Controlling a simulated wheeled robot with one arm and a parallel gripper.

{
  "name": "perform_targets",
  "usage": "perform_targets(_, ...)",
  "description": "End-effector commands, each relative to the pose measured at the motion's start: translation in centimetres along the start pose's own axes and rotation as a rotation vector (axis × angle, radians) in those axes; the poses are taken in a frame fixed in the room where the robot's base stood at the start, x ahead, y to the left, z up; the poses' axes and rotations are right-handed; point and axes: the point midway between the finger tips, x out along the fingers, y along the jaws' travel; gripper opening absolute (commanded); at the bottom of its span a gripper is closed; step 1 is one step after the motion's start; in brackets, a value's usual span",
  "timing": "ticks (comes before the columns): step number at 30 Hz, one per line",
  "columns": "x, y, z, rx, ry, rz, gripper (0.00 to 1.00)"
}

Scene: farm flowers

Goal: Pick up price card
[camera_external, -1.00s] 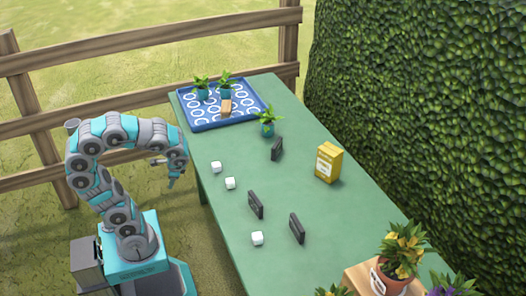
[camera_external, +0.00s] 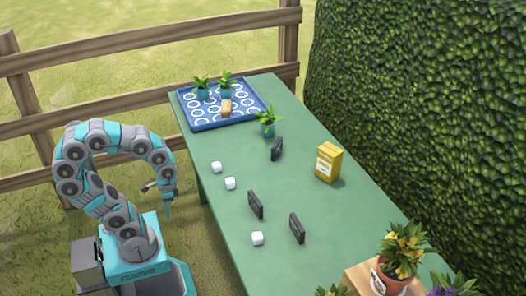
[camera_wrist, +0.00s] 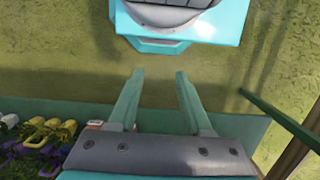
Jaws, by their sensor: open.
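Three small dark upright cards stand on the green table in the external view and look like price cards: one near the middle (camera_external: 277,149), one nearer the front (camera_external: 255,205) and one to its right (camera_external: 297,228). Their writing cannot be read. My gripper (camera_external: 167,207) hangs off the table's left side, apart from all the cards. In the wrist view my gripper (camera_wrist: 159,76) has its two fingers spread with nothing between them. No card is clear in that view.
Three white cubes (camera_external: 216,167) lie along the table's (camera_external: 225,210) left side. A yellow box (camera_external: 329,162) stands right. A blue tray (camera_external: 218,123) at the back holds two potted plants and a wooden block; another plant (camera_external: 267,124) is beside it. Flowers (camera_wrist: 40,135) show in the wrist view.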

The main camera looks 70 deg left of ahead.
Motion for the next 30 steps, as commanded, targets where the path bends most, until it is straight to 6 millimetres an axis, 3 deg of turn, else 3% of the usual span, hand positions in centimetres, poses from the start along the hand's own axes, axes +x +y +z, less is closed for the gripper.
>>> perform_targets(17, 0.1, 0.2, -0.1, -0.012, -0.004, 0.002, 0.55)
perform_targets(20, 0.5, 1.0, -0.6, -0.074, -0.021, 0.014, 0.55)
perform_targets(30, 1.7, 6.4, -2.8, -0.502, -0.149, 0.059, 0.55)
